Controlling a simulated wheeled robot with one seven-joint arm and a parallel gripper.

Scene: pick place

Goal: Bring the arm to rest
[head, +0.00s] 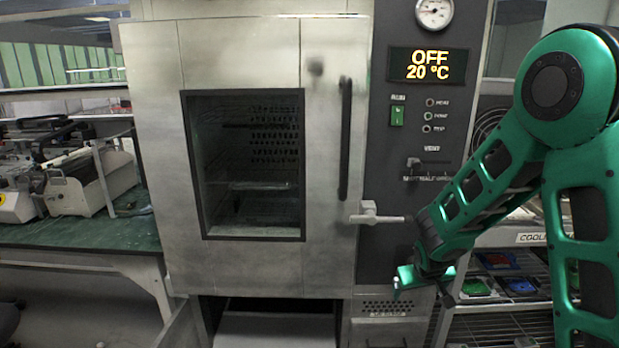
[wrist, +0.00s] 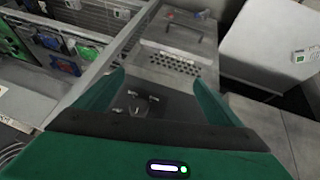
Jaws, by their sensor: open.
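My green arm reaches in from the right in the head view, bent at the elbow. My gripper (head: 402,278) hangs in front of the lower right part of a steel oven (head: 330,250), below its door lever. In the wrist view my gripper (wrist: 160,85) has its two green fingers spread apart, with nothing between them. A perforated grey panel and dark floor show beyond the fingers. The oven door is shut, and its display (head: 428,66) reads OFF and 20 °C.
The door lever (head: 372,213) sticks out just above my gripper. A wire rack (head: 505,285) with colored trays stands at the right, close to my arm. A green-topped bench (head: 75,235) with machines is at the left. A pale drawer or box (wrist: 275,45) shows in the wrist view.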

